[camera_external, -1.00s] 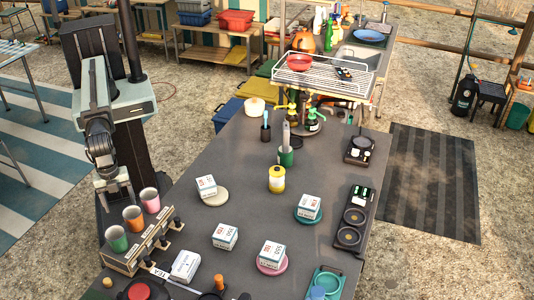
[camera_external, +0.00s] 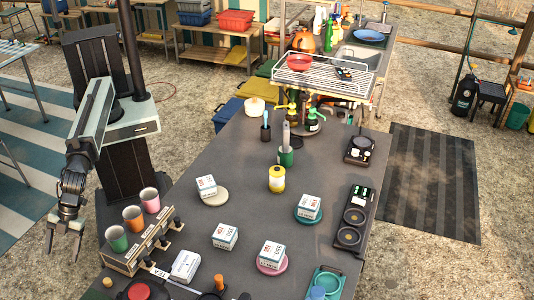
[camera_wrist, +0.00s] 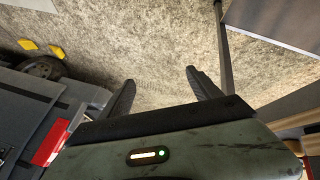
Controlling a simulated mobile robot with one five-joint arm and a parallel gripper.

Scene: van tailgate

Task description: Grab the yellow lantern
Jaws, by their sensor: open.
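The yellow lantern (camera_external: 277,179) stands upright near the middle of the dark tabletop (camera_external: 255,205), with a pale top and a yellow body. My gripper (camera_external: 64,250) hangs off the left side of the table, low over the ground and well apart from the lantern. Its two fingers are spread and empty. In the wrist view my gripper (camera_wrist: 160,85) points at bare ground. The lantern does not show in the wrist view.
Three cups (camera_external: 133,217) stand in a rack at the table's left edge, between my gripper and the lantern. Several white boxes (camera_external: 225,236) sit around the lantern, some on round coasters. A green holder (camera_external: 286,156) stands behind it.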

